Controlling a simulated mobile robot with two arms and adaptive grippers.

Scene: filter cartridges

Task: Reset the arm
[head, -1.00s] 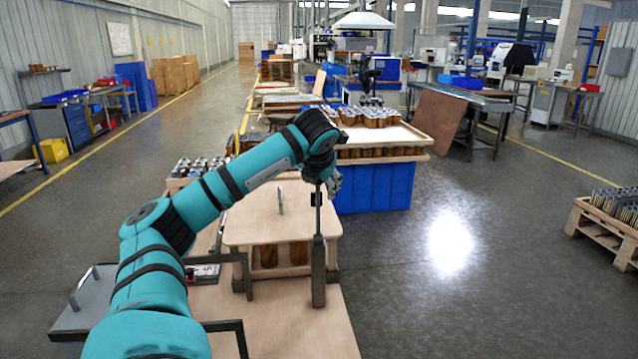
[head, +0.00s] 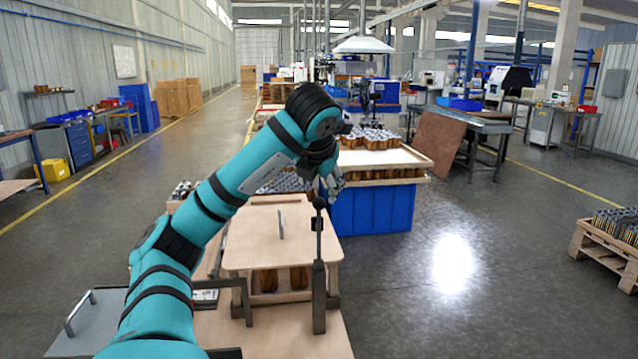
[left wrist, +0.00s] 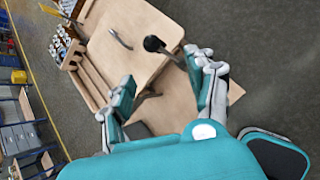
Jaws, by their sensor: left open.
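My left gripper (head: 332,182) is above and just behind the upright lever in the head view, partly hidden by its own wrist. In the left wrist view its two fingers (left wrist: 163,92) are spread apart with nothing held between them. The lever (head: 319,250) is a dark post with a round black knob (head: 319,203), standing at the right side of the wooden fixture (head: 285,228). The knob (left wrist: 153,43) also shows in the left wrist view, beyond the fingertips and apart from them. My right gripper is in neither view.
The fixture's light wooden lid has a metal handle (head: 281,225), and brown cartridges (head: 299,277) show beneath it. A blue-sided table (head: 370,209) with more cartridges stands behind. Open floor lies to the right, with a pallet (head: 600,245) at the far right.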

